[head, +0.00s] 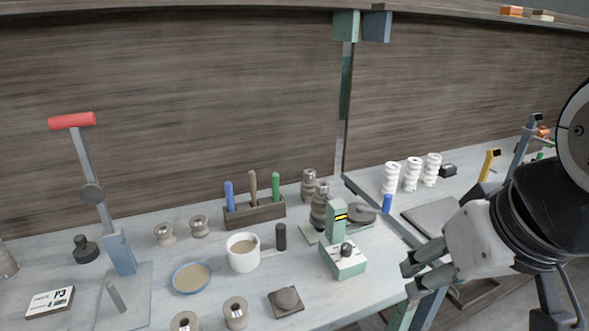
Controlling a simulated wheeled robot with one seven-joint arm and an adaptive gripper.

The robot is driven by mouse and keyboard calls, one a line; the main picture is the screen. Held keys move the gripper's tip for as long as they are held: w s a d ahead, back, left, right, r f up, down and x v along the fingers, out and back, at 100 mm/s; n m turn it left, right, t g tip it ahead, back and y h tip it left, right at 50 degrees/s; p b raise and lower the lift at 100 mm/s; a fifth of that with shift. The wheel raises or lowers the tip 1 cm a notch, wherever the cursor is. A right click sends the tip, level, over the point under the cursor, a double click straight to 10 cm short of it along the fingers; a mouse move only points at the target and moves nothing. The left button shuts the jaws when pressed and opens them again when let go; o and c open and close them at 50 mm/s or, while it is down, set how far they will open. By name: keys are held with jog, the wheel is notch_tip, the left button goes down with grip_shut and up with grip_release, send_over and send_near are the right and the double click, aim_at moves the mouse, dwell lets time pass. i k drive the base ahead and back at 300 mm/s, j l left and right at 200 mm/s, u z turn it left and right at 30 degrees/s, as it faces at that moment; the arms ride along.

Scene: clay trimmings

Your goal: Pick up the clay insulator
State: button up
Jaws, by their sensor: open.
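Two grey-brown ribbed pieces that look like clay insulators stand near the middle of the bench. The rear one (309,185) is partly covered by the front one (320,206), which stands behind a green device (343,258). Several short spool-shaped clay pieces are also on the bench, two at the back left (165,234) (199,226) and two at the front edge (235,313) (185,322). Which one the task means I cannot tell. My gripper (409,280) is open and empty at the right end of this bench, apart from all of them.
Three white ribbed insulators (412,175) stand on the right-hand bench. A white mug (242,252), a blue-rimmed dish (192,279), a tool rack (254,210) and a red-handled press (92,193) crowd the left bench. A green post (346,110) rises at the back.

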aim_at(318, 210)
jog(key=i+l, duration=0.9)
jog(key=j+u, duration=0.05)
